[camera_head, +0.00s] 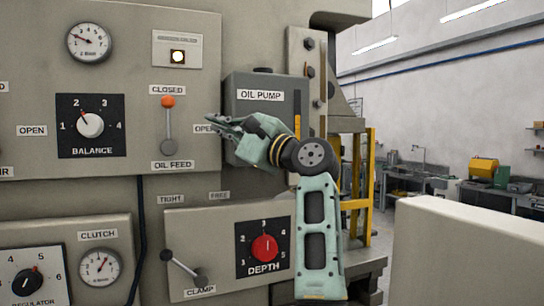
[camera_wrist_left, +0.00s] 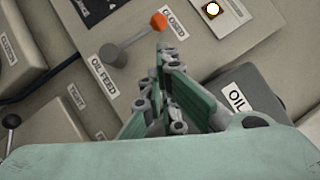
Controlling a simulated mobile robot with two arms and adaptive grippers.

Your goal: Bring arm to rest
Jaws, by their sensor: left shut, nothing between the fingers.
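My left gripper (camera_head: 216,122) is raised in front of the grey machine panel, with its fingers pointing left in the head view. It is shut and empty. In the left wrist view the closed fingers (camera_wrist_left: 163,60) are near the oil feed lever (camera_wrist_left: 135,38). In the head view that lever (camera_head: 168,125) stands upright, its orange knob at the CLOSED label, left of the fingertips and apart from them. The gripper covers part of the OPEN label and the oil pump box (camera_head: 262,90). My right gripper is not in view.
The clamp lever (camera_head: 185,265) and the red depth dial (camera_head: 264,248) are on the lower panel (camera_head: 220,218), near my forearm. The balance dial (camera_head: 90,125) is on the upper left. A yellow frame (camera_head: 370,185) stands at the right, with workbenches (camera_head: 405,180) behind.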

